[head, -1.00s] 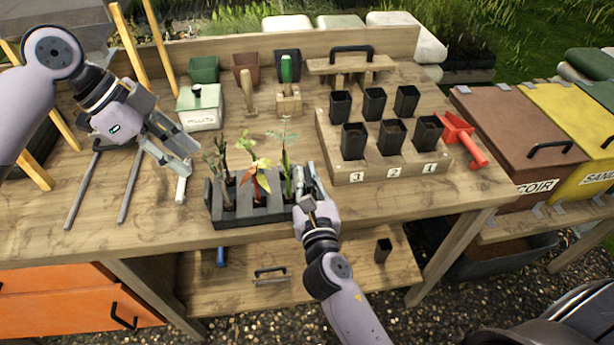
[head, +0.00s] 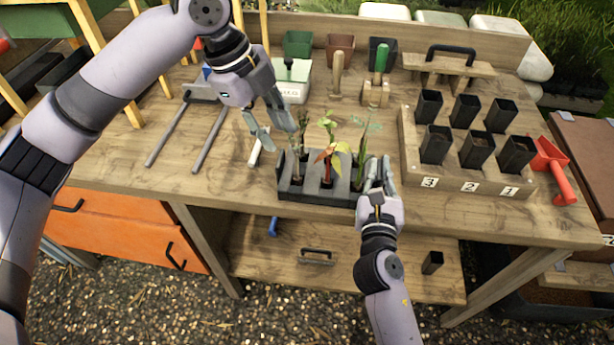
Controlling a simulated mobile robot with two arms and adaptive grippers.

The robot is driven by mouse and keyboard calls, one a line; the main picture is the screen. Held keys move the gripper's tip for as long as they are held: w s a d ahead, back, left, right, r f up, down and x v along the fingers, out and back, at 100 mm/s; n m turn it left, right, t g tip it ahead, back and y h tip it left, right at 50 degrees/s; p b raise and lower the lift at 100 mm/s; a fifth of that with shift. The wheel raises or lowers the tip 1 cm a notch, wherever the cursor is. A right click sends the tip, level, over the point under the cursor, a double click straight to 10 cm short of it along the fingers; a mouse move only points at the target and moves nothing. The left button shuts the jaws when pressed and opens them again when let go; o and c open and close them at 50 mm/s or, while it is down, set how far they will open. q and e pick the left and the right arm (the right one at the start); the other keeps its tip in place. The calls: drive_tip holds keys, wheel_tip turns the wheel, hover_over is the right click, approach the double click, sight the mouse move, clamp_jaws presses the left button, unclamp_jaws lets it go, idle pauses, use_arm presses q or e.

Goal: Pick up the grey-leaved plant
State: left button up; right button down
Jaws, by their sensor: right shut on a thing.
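The grey-leaved plant (head: 301,128) stands upright in the left slot of a dark tray (head: 312,193) near the bench's front edge. A red-and-yellow-leaved plant (head: 328,155) is in the middle and a green-leaved plant (head: 362,150) at the right. My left gripper (head: 274,132) is open and empty, just left of the grey-leaved plant, with its fingers pointing down. My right gripper (head: 379,172) is shut at the tray's right end, on the tray as far as I can see; its fingers partly hide that end.
A white stick (head: 256,148) lies left of the tray. Behind stand a white box (head: 292,85), a wooden-handled tool (head: 338,72) and a green-handled tool (head: 380,62). A wooden rack (head: 455,180) with several black pots is at the right, with a red scoop (head: 553,165) beside it.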

sight(297, 162)
use_arm(q)
drive_tip(key=s+d+m+t+y, duration=0.3)
drive_tip(key=s+d+m+t, duration=0.1)
drive_tip(key=m, duration=0.9)
drive_tip(key=x, duration=0.6)
drive_tip(key=shift+w+a, duration=0.2)
drive_tip(key=shift+a, duration=0.15)
drive_tip(key=shift+w+x, duration=0.15)
drive_tip(key=shift+x, duration=1.15)
drive_tip(key=shift+w+x, duration=0.2)
drive_tip(key=shift+x, duration=1.1)
drive_tip(key=shift+a+r, duration=0.1)
drive_tip(key=shift+c, duration=0.5)
clamp_jaws()
drive_tip(key=shift+t, duration=0.3)
